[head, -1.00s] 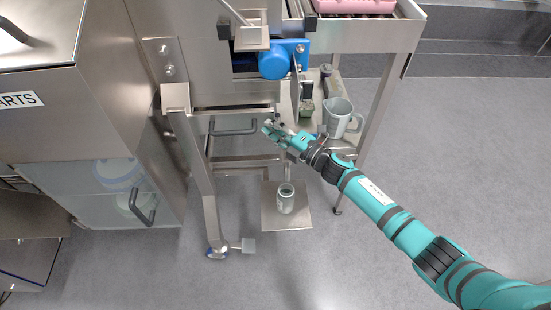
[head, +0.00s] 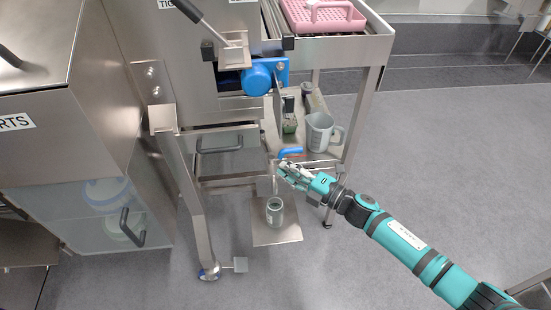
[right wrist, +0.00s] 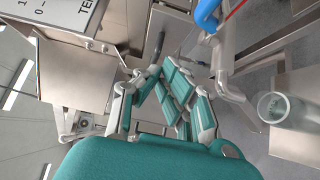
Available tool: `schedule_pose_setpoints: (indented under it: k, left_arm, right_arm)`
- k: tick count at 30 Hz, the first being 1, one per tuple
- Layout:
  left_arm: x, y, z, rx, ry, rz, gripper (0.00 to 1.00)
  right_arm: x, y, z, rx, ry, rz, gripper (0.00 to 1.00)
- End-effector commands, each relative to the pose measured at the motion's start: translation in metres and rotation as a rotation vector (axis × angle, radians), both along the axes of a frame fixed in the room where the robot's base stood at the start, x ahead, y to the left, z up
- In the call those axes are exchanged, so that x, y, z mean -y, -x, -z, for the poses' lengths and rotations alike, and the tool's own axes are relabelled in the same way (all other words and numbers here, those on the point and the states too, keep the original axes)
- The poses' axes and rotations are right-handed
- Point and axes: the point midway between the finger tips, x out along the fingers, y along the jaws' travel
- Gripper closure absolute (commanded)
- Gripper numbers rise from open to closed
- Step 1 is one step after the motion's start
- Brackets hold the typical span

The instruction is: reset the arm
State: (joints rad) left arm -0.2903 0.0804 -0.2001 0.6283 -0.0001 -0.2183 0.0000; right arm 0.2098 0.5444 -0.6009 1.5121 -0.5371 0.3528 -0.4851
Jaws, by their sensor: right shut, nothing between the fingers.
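My right gripper (head: 284,169) is on the teal arm that comes in from the lower right of the head view. It is shut and empty, close to a blue-handled valve (head: 291,153) on the machine's frame; I cannot tell whether they touch. In the right wrist view, the fingers of my right gripper (right wrist: 168,72) point toward the steel machine. My left gripper is not in view.
A glass jar (head: 275,209) stands on a low steel plate (head: 290,234) below the gripper. A grey jug (head: 319,131) stands on a side shelf. A pink crate (head: 330,20) sits above. Floor (head: 440,150) at right is clear.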

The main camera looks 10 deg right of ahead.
Motion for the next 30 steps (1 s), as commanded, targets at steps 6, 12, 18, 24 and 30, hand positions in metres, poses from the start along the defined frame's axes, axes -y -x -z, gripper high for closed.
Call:
schedule_pose_setpoints:
  k: [6, 12, 18, 24, 30]
  left_arm:
    - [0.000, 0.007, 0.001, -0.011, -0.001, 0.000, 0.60]
    - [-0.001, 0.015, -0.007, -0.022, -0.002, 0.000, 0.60]
    - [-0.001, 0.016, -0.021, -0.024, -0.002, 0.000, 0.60]
    - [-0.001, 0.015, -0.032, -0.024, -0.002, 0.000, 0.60]
    - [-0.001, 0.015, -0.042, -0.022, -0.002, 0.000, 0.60]
  right_arm:
    - [0.004, 0.004, 0.000, -0.002, -0.001, 0.001, 1.00]
    - [0.030, -0.001, 0.049, -0.181, -0.074, 0.138, 1.00]
    - [0.089, 0.034, 0.175, -0.593, -0.243, 0.469, 1.00]
    - [0.130, 0.128, 0.291, -0.965, -0.382, 0.793, 1.00]
    - [0.146, 0.257, 0.374, -1.286, -0.485, 1.100, 1.00]
